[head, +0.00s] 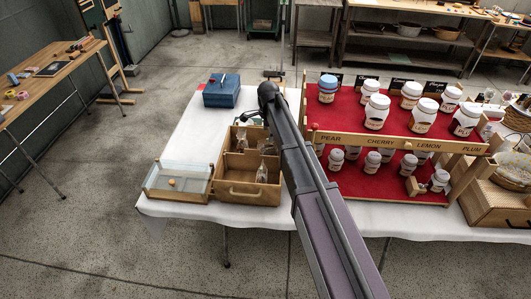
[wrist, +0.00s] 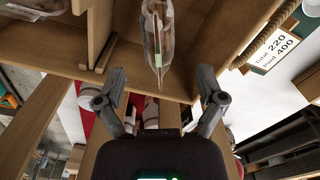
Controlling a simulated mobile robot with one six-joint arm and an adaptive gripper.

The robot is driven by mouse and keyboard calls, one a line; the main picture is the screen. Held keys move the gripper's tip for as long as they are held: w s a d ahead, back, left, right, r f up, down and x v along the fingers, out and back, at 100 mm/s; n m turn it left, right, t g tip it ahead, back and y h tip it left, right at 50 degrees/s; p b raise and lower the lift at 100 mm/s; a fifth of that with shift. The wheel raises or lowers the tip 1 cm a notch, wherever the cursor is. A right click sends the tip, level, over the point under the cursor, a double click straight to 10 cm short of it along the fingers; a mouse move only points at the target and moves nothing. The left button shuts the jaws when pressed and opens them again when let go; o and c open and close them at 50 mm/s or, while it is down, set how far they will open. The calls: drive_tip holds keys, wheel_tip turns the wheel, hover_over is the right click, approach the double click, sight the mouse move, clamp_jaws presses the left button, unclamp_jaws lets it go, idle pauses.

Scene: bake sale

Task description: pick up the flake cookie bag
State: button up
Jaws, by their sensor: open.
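A wooden box with compartments (head: 232,193) stands on the white-covered table. Clear bags show inside it in the head view: one at the back (head: 241,141) and one at the front right (head: 262,173). No label is readable, so I cannot tell which is the flake cookie bag. In the wrist view a clear bag (wrist: 157,38) stands in a wooden compartment, ahead of and between my fingertips. My gripper (wrist: 160,80) is open and empty, its two fingers apart. In the head view my arm hides part of the gripper near the box's back edge.
A clear-lidded case (head: 180,180) sits left of the box, a blue box (head: 221,92) behind it. A red jar rack (head: 350,112) with several white-lidded jars stands right. A price card (wrist: 279,46) shows in the wrist view. White table is clear at left-back.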

sight(268, 143)
drive_tip(key=shift+f, duration=0.1)
drive_tip(key=shift+f+b, duration=2.5)
drive_tip(key=shift+b, duration=0.1)
drive_tip(key=c, duration=0.9)
